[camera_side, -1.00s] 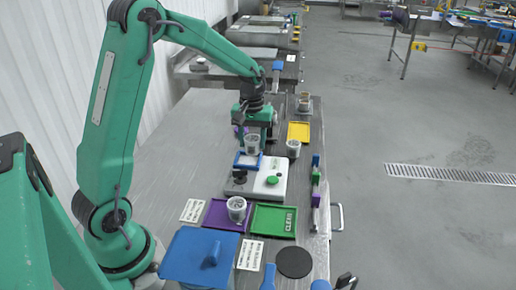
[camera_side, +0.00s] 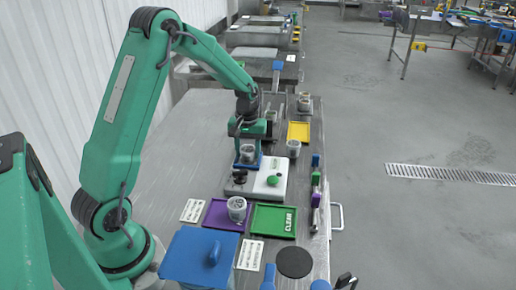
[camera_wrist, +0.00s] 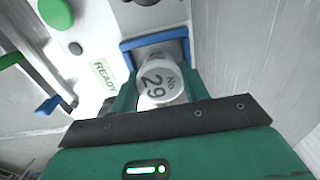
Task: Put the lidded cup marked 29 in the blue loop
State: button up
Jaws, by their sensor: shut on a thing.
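The lidded cup marked 29 (camera_wrist: 157,82) is white, with "No 29" on its lid, and sits between my gripper's jaws. In the side view this cup (camera_side: 248,153) is upright at the blue loop (camera_side: 239,165) on the white device. My gripper (camera_side: 249,146) is shut on the cup from the far side. In the wrist view the blue loop (camera_wrist: 126,46) shows on three sides beyond the cup. The lid and my gripper hide the loop's near part. I cannot tell whether the cup rests on the device's surface.
The white device (camera_side: 267,190) has a green button (camera_side: 272,180) and a black knob (camera_side: 239,177). A READY label (camera_wrist: 103,75) lies near the loop. Another cup (camera_side: 237,208) stands on the purple tray (camera_side: 216,222), beside the green tray (camera_side: 262,216). Another cup (camera_side: 294,148) stands to the right.

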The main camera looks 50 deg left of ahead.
aim_at(248, 149)
jog(key=shift+f, duration=0.2)
jog(key=o, duration=1.1)
jog(key=shift+r, duration=6.2)
